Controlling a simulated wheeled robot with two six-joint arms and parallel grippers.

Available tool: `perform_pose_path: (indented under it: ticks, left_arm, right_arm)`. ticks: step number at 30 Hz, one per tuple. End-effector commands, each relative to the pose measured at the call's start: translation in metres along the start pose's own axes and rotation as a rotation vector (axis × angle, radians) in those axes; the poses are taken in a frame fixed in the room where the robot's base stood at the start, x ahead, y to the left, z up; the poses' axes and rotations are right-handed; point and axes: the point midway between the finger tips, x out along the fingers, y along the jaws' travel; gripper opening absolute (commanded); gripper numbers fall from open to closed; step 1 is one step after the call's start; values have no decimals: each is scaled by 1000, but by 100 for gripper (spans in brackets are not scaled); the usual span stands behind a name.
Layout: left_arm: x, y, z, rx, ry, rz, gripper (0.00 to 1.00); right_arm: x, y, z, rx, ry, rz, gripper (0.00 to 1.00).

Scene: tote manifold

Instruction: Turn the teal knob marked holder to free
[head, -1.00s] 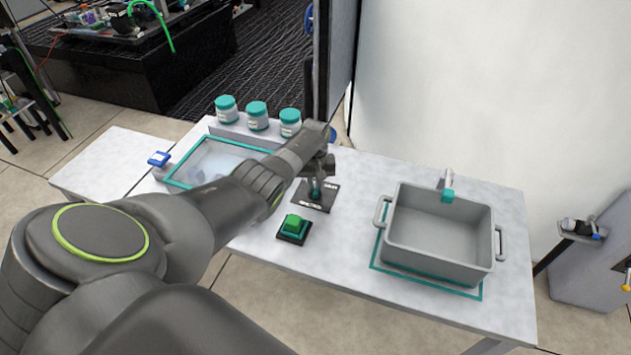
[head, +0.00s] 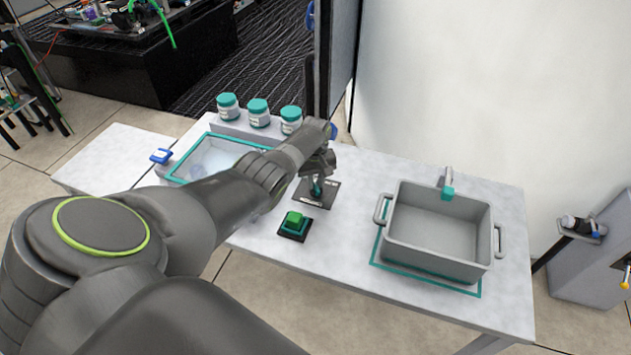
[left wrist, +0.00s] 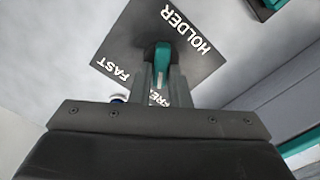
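The teal knob (left wrist: 161,62) stands on a dark square plate (left wrist: 205,62) lettered HOLDER, FAST and a partly hidden word ending the look of FREE. Its narrow end points towards that partly hidden word. My left gripper (left wrist: 161,78) has one finger on each side of the knob, close against it with no clear gap, so it looks shut on it. In the head view the knob (head: 316,190) and plate (head: 328,200) show under my left gripper (head: 317,182). My right gripper is not in view.
A green button (head: 295,219) on a dark base is just in front of the plate. A grey tote (head: 440,262) stands to the right. Several teal-lidded jars (head: 259,118) and a teal-edged tray (head: 186,165) are behind my left arm. Bare table lies between plate and tote.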

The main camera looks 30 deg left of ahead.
Motion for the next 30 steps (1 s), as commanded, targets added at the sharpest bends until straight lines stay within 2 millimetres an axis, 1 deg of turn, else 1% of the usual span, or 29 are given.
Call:
perform_pose_path:
  ticks: [1, 4, 12, 16, 19, 22, 30]
  left_arm:
    - [-2, 1, -1, 0, 3, 2, 23]
    - [-1, 0, -1, 1, 1, 1, 35]
    - [0, 0, 0, 2, -2, -1, 35]
    - [-7, 0, 0, 2, -2, -1, 35]
    - [-19, 0, 0, 2, 0, 0, 35]
    - [-35, 0, 0, 2, 1, 0, 35]
    - [-78, 0, -1, 2, 2, 2, 35]
  right_arm:
    - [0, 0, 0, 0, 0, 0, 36]
    - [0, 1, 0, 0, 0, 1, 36]
    - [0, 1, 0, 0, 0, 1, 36]
    - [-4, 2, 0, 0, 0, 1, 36]
    - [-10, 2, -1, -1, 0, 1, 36]
    - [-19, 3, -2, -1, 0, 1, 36]
    - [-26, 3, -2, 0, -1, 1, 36]
